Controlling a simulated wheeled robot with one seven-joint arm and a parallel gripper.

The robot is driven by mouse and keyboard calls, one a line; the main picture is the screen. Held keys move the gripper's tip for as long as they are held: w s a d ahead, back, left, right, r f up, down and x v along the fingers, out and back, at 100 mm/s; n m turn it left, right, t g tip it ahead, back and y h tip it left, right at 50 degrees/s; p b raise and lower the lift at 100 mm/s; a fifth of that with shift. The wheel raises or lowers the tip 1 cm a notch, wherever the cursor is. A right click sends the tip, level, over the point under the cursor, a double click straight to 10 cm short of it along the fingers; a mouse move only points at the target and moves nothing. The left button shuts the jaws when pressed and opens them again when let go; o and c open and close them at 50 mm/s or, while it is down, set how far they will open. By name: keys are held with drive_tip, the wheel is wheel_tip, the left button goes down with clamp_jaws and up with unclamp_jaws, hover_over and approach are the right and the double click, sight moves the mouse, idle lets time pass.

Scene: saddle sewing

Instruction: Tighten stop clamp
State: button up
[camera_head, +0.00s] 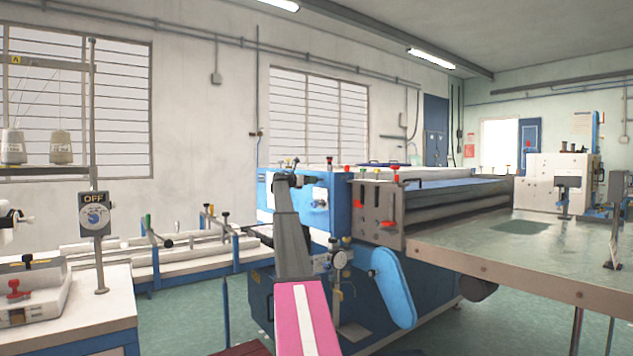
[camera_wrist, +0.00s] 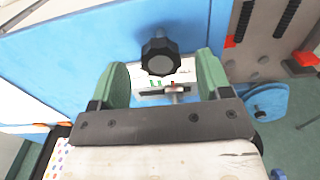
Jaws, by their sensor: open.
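A black lobed knob (camera_wrist: 160,57), which looks like the stop clamp's knob, stands out from the blue machine face in the wrist view. Behind and below it is a white plate (camera_wrist: 150,84) with small green and red marks and a metal slider. My gripper (camera_wrist: 163,74) is open, with one green finger on each side of the knob and gaps visible on both sides. I cannot tell how deep the knob sits between the fingers. In the head view my gripper (camera_head: 309,181) is at the machine's blue end panel, close to the white plate (camera_head: 320,196).
Red-handled levers (camera_head: 388,223) on a grey bracket (camera_head: 376,208) stand right of the plate. A blue guard (camera_head: 393,287) and a gauge (camera_head: 339,259) lie below. A wide table (camera_head: 490,250) extends right.

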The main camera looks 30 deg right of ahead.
drive_tip(key=d, duration=0.5)
drive_tip(key=shift+w, duration=0.25)
drive_tip(key=c, duration=0.9)
